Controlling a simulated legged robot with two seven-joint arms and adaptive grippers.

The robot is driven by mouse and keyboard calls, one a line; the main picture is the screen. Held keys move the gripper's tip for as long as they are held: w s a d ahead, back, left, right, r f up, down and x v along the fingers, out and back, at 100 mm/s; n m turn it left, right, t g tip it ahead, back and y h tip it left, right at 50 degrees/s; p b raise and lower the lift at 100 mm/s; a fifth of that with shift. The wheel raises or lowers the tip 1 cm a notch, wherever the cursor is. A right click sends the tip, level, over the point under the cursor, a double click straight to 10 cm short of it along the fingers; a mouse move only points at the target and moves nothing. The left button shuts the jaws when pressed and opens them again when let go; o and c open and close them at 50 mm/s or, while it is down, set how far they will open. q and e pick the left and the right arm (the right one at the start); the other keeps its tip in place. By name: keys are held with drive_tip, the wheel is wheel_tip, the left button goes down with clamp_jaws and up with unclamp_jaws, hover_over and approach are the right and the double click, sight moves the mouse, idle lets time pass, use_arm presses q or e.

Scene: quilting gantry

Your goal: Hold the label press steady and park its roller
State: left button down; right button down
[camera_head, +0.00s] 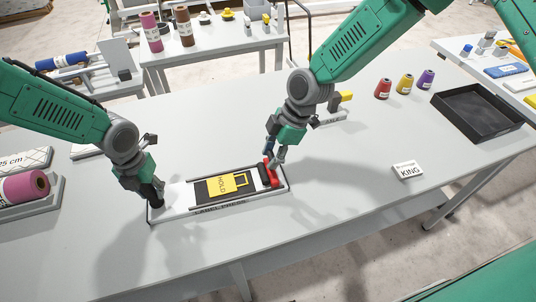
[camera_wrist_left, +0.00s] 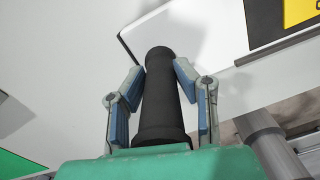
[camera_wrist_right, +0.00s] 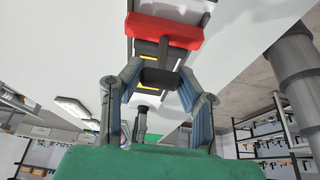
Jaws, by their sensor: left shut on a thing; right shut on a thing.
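The label press (camera_head: 203,207) lies on the table, a long pale base with dark rails and a yellow "HOLD" card (camera_head: 222,185) in its bed. My left gripper (camera_head: 157,195) is shut on the black upright handle at its left end; the left wrist view shows this handle (camera_wrist_left: 161,105) between the fingers. The red roller (camera_head: 272,174) is at the right end of the rails. My right gripper (camera_head: 275,157) is shut on the roller's dark grip. In the right wrist view the red bar (camera_wrist_right: 163,29) lies beyond the dark grip (camera_wrist_right: 159,77) between the fingers.
A white "KING" label block (camera_head: 408,171) and an empty black tray (camera_head: 483,113) are to the right. Red, yellow and purple thread cones (camera_head: 404,83) stand behind. A pink roll (camera_head: 24,187) lies in a holder at far left. The table front is clear.

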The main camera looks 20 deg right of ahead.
use_arm(q)
drive_tip(key=shift+s+a+f, duration=0.25)
drive_tip(key=shift+a+f, duration=0.05)
use_arm(e)
drive_tip(key=c, duration=1.5)
unclamp_jaws()
drive_tip(key=shift+w+d, duration=0.1)
drive_tip(key=shift+d, duration=0.1)
drive_tip(key=o, duration=0.4)
use_arm(q)
drive_tip(key=shift+d, duration=0.2)
use_arm(e)
drive_tip(key=shift+d, duration=0.1)
drive_tip(key=shift+d+r, duration=0.1)
drive_tip(key=shift+r, duration=0.35)
use_arm(q)
drive_tip(key=shift+r, duration=0.1)
use_arm(e)
drive_tip(key=v, duration=1.1)
drive_tip(key=shift+d, duration=0.15)
use_arm(q)
drive_tip(key=c, duration=1.2)
unclamp_jaws()
drive_tip(key=shift+w, duration=0.1)
drive_tip(key=shift+o, duration=0.2)
drive_tip(key=shift+w+a, duration=0.1)
drive_tip(key=shift+w, duration=0.05)
use_arm(e)
drive_tip(key=shift+f, duration=0.1)
